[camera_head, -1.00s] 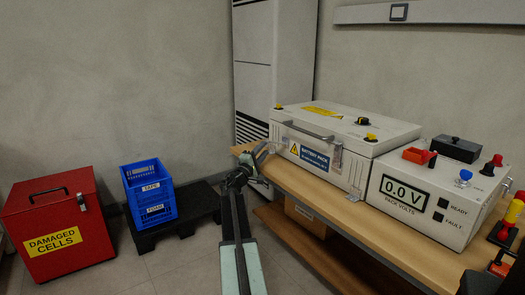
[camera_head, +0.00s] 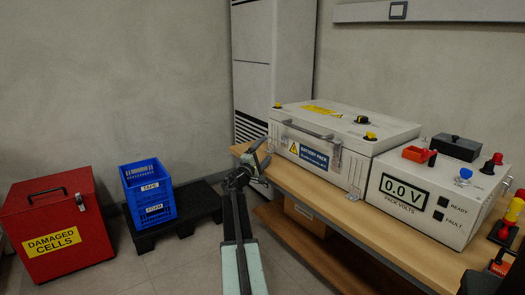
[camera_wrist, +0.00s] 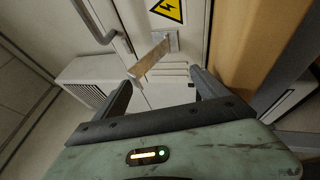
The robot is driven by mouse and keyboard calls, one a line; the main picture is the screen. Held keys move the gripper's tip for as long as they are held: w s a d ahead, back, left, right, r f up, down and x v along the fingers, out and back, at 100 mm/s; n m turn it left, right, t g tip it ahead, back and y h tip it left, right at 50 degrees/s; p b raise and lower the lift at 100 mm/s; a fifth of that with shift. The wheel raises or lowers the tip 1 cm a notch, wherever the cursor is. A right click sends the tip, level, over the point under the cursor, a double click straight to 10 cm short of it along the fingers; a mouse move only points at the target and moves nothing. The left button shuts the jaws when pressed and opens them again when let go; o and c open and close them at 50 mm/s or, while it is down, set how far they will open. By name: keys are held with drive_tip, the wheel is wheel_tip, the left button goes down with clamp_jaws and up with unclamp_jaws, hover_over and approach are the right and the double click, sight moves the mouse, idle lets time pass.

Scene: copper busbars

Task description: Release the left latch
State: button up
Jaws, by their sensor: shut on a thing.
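The white battery pack case (camera_head: 345,128) sits on the bench with its lid down. My gripper (camera_head: 264,158) is at the case's left front end in the head view. In the wrist view, the left latch (camera_wrist: 152,58) is a pale flat lever standing out from a small plate on the case, below a yellow warning sign. Finger contact is hard to see. In the head view my gripper largely hides this latch.
The wooden bench (camera_head: 375,235) carries the case and a white tester (camera_head: 425,203) reading 0.0 V. A case handle (camera_wrist: 88,20) is close by in the wrist view.

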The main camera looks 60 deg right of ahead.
drive_tip(key=shift+s+d+f, duration=0.25)
drive_tip(key=shift+s+d, duration=0.05)
drive_tip(key=shift+s, duration=0.05)
drive_tip(key=b+v, duration=0.1)
drive_tip(key=v, duration=0.6)
drive_tip(key=shift+w+a+b, duration=0.15)
drive_tip(key=shift+w+b, duration=0.05)
drive_tip(key=shift+b, duration=0.1)
drive_tip(key=c, duration=0.5)
drive_tip(key=shift+w+a+r, duration=0.1)
drive_tip(key=shift+a, duration=0.45)
drive_tip(key=shift+c, duration=0.2)
